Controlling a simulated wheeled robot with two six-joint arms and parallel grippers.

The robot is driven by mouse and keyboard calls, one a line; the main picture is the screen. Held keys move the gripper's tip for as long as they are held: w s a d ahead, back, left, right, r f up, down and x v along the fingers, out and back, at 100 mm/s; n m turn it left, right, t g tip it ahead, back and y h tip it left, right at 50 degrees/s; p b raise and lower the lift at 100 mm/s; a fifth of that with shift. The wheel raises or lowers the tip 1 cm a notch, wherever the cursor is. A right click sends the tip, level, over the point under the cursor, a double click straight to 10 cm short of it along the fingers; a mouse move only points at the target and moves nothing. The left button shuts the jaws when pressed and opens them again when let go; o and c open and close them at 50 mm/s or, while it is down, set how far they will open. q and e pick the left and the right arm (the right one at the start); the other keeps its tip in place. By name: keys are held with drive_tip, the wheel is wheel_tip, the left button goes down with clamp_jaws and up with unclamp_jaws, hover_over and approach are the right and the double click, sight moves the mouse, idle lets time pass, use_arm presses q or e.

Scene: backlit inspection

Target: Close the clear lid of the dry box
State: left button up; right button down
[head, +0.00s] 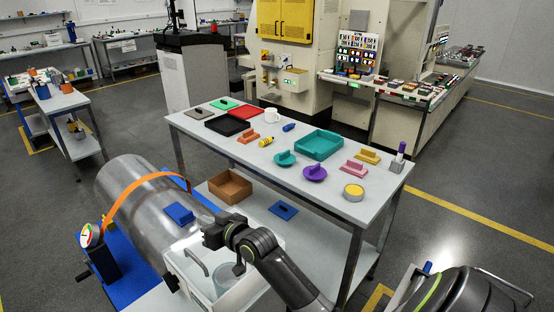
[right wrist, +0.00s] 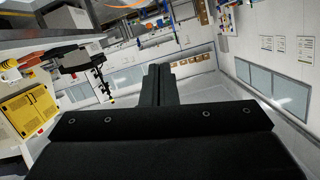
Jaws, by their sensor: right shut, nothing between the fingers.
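A white-walled box (head: 262,283), which looks like the dry box, stands at the bottom centre of the head view. A grey bar handle (head: 197,262) shows at its left side, and a greyish round vessel (head: 227,279) shows inside. I cannot clearly make out the clear lid or its angle. My right gripper (head: 211,236) is above the box's far left part, and my arm covers part of the box. In the right wrist view its fingers (right wrist: 158,84) are together with nothing between them. My left gripper is not in view.
A large grey cylinder (head: 135,200) with an orange strap lies close left of the box, with a gauge (head: 89,236) beside it. Behind stands a grey-white table (head: 330,205) with trays and several coloured parts. A brown bin (head: 230,186) is on its lower shelf.

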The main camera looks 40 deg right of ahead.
sight(199, 262)
drive_tip(key=a+f+n+b, duration=0.1)
drive_tip(key=f, duration=0.2)
drive_tip(key=a+f+n+h+b, duration=0.1)
drive_tip(key=a+f+b, duration=0.1)
drive_tip(key=f, duration=0.1)
drive_tip(key=a+f+n+b, duration=0.1)
drive_tip(key=a+f, duration=0.1)
drive_tip(key=f, duration=0.1)
drive_tip(key=shift+s, duration=0.35)
drive_tip(key=shift+a+f+n+h+b, duration=0.15)
drive_tip(key=shift+f+n+h+b, duration=0.15)
drive_tip(key=shift+f+n+b, duration=0.4)
drive_tip(key=shift+s+f, duration=0.1)
drive_tip(key=shift+f, duration=0.1)
drive_tip(key=shift+f, duration=0.15)
